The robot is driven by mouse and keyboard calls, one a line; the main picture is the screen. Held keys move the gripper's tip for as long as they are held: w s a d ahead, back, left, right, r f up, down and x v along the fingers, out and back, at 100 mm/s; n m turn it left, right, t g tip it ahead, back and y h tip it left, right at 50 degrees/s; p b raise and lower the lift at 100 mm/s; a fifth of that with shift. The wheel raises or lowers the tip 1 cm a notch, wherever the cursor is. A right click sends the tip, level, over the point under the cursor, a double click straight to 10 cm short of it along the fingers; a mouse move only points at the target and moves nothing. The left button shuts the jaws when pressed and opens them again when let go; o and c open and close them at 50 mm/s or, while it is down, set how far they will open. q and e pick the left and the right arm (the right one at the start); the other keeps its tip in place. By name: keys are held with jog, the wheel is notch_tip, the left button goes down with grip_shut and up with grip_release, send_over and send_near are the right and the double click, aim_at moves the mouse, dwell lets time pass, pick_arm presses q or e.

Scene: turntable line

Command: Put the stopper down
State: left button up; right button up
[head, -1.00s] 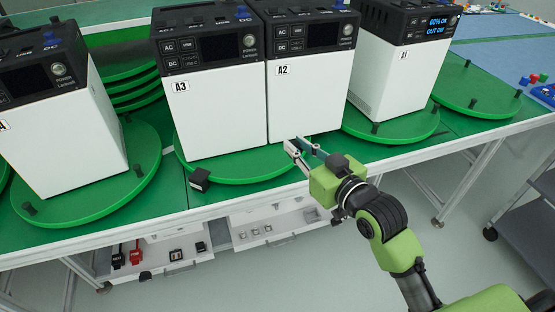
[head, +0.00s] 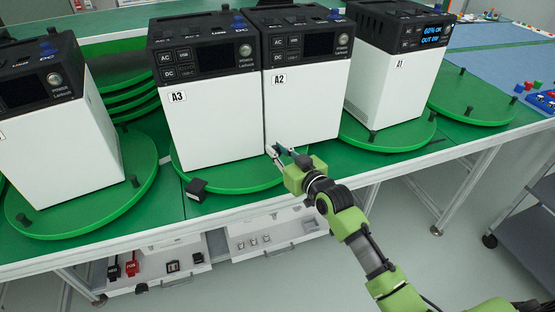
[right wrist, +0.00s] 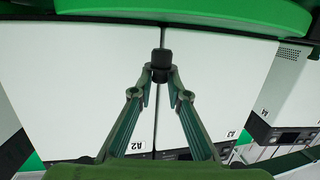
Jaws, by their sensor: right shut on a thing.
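The stopper (right wrist: 161,57) is a small black peg held between the fingertips of my right gripper (right wrist: 161,74) in the right wrist view. In the head view my right gripper (head: 279,151) is low in front of the white box labelled A2 (head: 304,105), close to its seam with box A3 (head: 208,125). The stopper cannot be made out there. Both boxes stand on a green turntable (head: 235,184), and the gripper is over its front right part. Whether the stopper touches the turntable I cannot tell. My left gripper is not in view.
A black block (head: 196,187) sits at the turntable's front rim. Box A1 (head: 392,92) stands on another turntable (head: 400,137) with black pegs, to the right. An open drawer (head: 270,240) is under the table. A grey cart (head: 525,205) stands at right.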

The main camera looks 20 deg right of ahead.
jog(key=shift+w+f, duration=0.1)
jog(key=shift+f, duration=1.6)
jog(key=shift+f, duration=0.1)
jog(key=o, duration=0.8)
jog(key=shift+o, duration=0.2)
jog(key=shift+s+d, duration=0.1)
jog(key=shift+s, duration=0.25)
jog(key=v, duration=1.1)
jog(key=shift+s, duration=0.15)
